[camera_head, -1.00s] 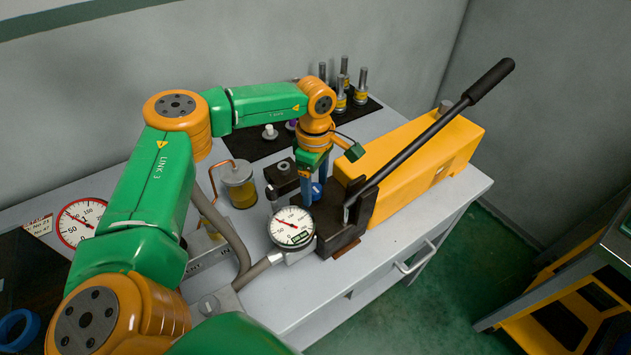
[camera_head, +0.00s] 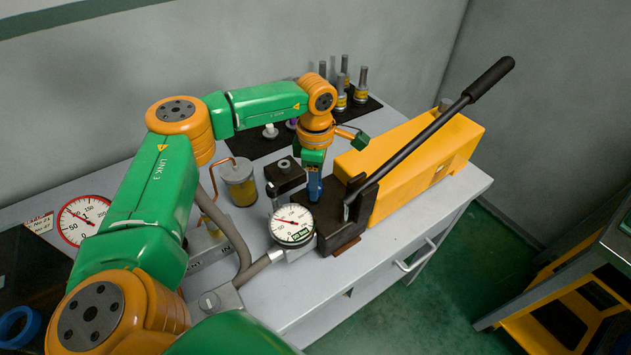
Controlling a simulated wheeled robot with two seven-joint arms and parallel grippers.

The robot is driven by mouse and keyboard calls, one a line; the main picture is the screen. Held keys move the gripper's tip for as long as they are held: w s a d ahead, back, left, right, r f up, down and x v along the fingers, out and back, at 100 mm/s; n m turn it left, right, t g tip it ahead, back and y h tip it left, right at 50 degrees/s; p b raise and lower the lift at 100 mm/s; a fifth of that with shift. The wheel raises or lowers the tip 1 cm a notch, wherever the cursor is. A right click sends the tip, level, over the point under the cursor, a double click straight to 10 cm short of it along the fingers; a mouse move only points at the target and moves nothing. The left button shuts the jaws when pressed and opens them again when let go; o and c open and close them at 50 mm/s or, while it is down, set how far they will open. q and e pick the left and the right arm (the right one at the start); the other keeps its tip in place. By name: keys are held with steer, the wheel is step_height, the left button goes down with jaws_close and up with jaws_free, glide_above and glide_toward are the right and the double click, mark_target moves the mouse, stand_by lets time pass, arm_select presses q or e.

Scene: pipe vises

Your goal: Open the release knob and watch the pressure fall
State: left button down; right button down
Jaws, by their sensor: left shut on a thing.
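My left gripper (camera_head: 314,190) reaches down from above onto the pump block (camera_head: 341,222) beside the black lever. It is shut on the blue release knob, which its fingers mostly hide. The fingers show nearly edge-on, one in front of the other. The pressure gauge (camera_head: 292,225), round with a white face, sits just in front of the gripper. Its red needle points to the left, toward the low side of the dial; the exact reading is too small to tell. My right gripper is not in view.
The long black lever (camera_head: 430,132) slants up right over the yellow pump body (camera_head: 415,165). A jar of yellow liquid (camera_head: 240,184) stands left of the gripper. A larger dial (camera_head: 83,219) lies at the left. Metal plungers (camera_head: 341,92) stand behind. The bench's front right is clear.

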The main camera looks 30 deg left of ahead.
arm_select(q)
steer(key=n, duration=0.6)
steer(key=shift+w, duration=0.1)
steer(key=n, duration=0.6)
steer(key=shift+a+r, duration=0.1)
steer(key=shift+n, duration=0.4)
steer(key=shift+c, duration=2.1)
jaws_free()
steer(key=shift+b, duration=0.3)
